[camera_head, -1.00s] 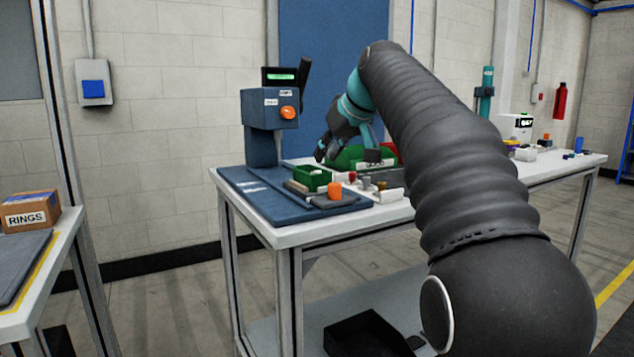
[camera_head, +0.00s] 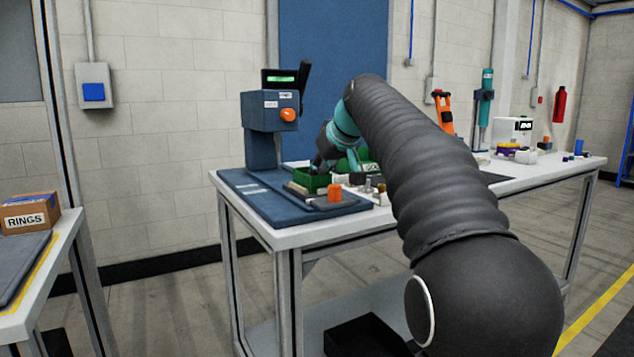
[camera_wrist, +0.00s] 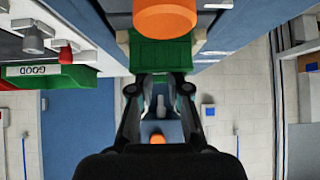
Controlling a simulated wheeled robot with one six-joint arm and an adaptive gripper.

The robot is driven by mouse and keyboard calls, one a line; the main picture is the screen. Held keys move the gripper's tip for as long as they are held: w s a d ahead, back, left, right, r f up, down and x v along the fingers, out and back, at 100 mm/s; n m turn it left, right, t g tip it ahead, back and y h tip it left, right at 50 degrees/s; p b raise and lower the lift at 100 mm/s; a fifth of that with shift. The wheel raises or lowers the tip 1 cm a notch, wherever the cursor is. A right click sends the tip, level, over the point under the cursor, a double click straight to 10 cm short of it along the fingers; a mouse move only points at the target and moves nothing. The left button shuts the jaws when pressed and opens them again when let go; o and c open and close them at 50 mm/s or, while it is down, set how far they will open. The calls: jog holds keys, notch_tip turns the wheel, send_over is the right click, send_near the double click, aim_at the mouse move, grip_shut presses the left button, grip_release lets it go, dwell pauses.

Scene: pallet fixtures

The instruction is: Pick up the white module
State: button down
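My gripper (camera_head: 322,166) is over the small green bin (camera_head: 311,181) at the near end of the bench. In the wrist view my gripper (camera_wrist: 160,88) has its fingers apart, with the bin's green wall (camera_wrist: 160,53) just ahead of them. A small pale shape (camera_wrist: 160,106) shows between the fingers; I cannot tell what it is, and no white module can be made out for certain. The inside of the bin is hidden in the head view. Small white pieces (camera_head: 384,199) lie right of the bin, partly behind my arm.
A larger green bin marked GOOD (camera_wrist: 60,78) stands beside. More fixtures stand along the far bench.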

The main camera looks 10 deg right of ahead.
dwell(0.3)
notch_tip(320, 180, up, 5)
jog(key=shift+r+p, duration=0.1)
jog(key=shift+p, duration=0.95)
jog(key=shift+a+r, duration=0.1)
jog(key=shift+r, duration=0.65)
notch_tip(320, 180, down, 4)
jog(key=b, duration=0.3)
jog(key=shift+f, duration=0.1)
dwell(1.4)
jog(key=shift+f+b, duration=0.3)
jog(key=shift+f, duration=0.35)
dwell(0.7)
